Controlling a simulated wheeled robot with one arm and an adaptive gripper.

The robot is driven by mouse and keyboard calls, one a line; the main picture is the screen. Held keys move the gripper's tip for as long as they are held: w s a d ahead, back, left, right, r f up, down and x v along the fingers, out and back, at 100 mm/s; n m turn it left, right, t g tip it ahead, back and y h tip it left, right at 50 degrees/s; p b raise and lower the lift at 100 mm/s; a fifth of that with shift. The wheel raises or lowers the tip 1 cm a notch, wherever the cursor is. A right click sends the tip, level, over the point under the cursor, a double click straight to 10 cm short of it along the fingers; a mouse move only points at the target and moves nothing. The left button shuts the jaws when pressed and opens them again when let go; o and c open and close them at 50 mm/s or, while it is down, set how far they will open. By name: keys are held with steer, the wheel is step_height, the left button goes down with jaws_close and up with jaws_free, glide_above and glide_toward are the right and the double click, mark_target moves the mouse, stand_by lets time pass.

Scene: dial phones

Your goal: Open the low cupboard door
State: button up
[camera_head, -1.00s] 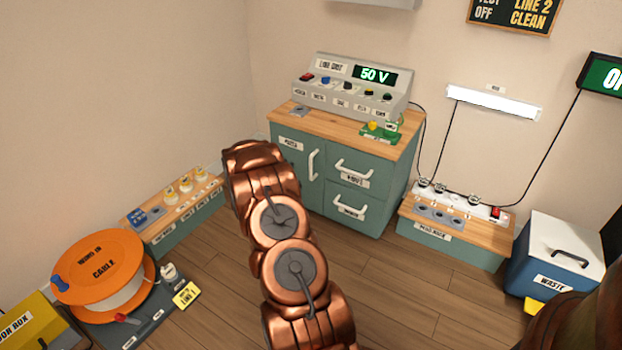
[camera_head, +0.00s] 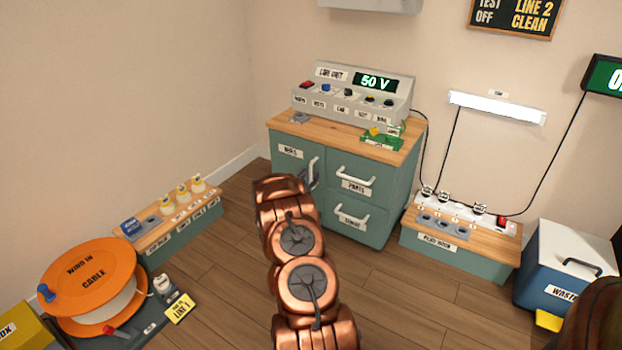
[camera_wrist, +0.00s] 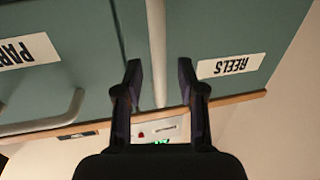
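The low cupboard (camera_head: 372,212) is teal with a wooden top. Its left door (camera_head: 286,166), labelled REELS, is closed and has a white vertical handle (camera_head: 316,172). In the wrist view, which is upside down, the door (camera_wrist: 215,30) and its handle (camera_wrist: 156,35) show close up. My gripper (camera_wrist: 159,68) is open, with one dark finger on each side of the handle's line and gaps to both. Whether the fingertips reach around the bar in depth is unclear. In the head view, my copper arm hides most of the gripper.
Drawers (camera_head: 352,182) with white handles sit right of the door. A meter unit (camera_head: 345,97) and a green board (camera_head: 382,140) stand on top. A low plug bench (camera_head: 470,250) is at right; a cable reel (camera_head: 92,275) and another bench (camera_head: 170,222) are at left.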

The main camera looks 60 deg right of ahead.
steer(key=shift+w+d, duration=0.15)
steer(key=shift+d, duration=0.55)
jaws_close()
stand_by(0.3)
